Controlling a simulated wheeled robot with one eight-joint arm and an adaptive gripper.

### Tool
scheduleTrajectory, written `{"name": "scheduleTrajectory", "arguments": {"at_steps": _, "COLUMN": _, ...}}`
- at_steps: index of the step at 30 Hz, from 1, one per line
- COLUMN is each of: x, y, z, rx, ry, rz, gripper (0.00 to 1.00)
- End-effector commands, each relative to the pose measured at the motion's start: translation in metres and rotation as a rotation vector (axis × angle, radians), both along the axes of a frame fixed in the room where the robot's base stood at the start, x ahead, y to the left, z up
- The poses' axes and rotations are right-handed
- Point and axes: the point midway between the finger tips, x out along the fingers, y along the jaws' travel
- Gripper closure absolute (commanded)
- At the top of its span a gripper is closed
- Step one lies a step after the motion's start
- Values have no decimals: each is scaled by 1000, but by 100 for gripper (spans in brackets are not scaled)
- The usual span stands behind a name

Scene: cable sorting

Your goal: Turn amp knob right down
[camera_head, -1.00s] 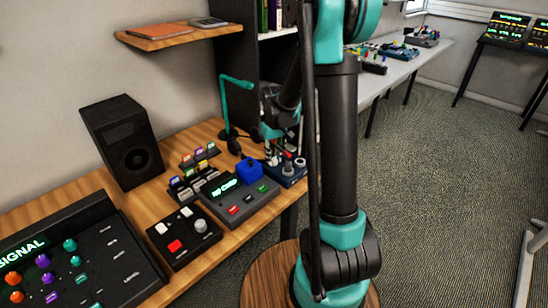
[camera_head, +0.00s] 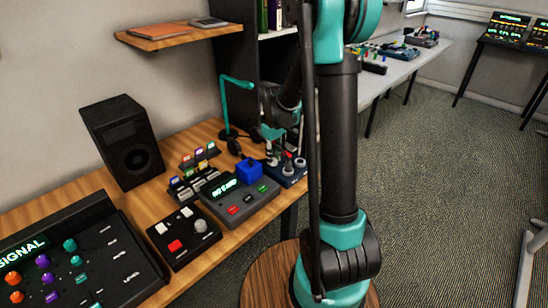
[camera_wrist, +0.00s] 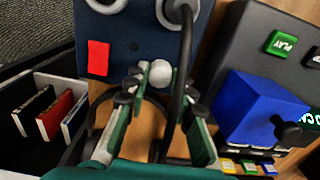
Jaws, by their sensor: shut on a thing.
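The amp is a dark blue box (camera_wrist: 128,35) with a red switch (camera_wrist: 98,58), seen close up in the wrist view. It also shows at the far end of the desk in the head view (camera_head: 290,172). A round pale silver knob (camera_wrist: 160,74) sits on its near edge. My gripper (camera_wrist: 161,76) has its fingertips on both sides of this knob and is shut on it. A black cable (camera_wrist: 185,60) runs from a socket at the top down past the right finger. In the head view my gripper (camera_head: 272,158) is small and partly hidden among the amp's fittings.
A grey player with a display (camera_head: 228,188) and a blue block (camera_head: 249,170) stand beside the amp. A black speaker (camera_head: 125,142), a button box (camera_head: 184,235) and a signal panel (camera_head: 75,260) share the desk. A teal lamp (camera_head: 224,105) stands behind.

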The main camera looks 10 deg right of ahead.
Motion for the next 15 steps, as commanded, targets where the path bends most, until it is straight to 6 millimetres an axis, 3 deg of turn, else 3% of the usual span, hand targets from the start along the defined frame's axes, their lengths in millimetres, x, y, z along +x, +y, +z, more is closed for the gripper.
{"name": "scheduleTrajectory", "arguments": {"at_steps": 2, "x": 0, "y": 0, "z": 0, "rx": -1, "ry": -1, "rz": 0, "gripper": 100}}
{"name": "scheduleTrajectory", "arguments": {"at_steps": 3, "x": 0, "y": 0, "z": 0, "rx": -1, "ry": -1, "rz": 0, "gripper": 73}}
{"name": "scheduleTrajectory", "arguments": {"at_steps": 7, "x": 0, "y": 0, "z": 0, "rx": 0, "ry": 0, "rz": 0, "gripper": 57}}
{"name": "scheduleTrajectory", "arguments": {"at_steps": 15, "x": 0, "y": 0, "z": 0, "rx": 0, "ry": 0, "rz": -1, "gripper": 55}}
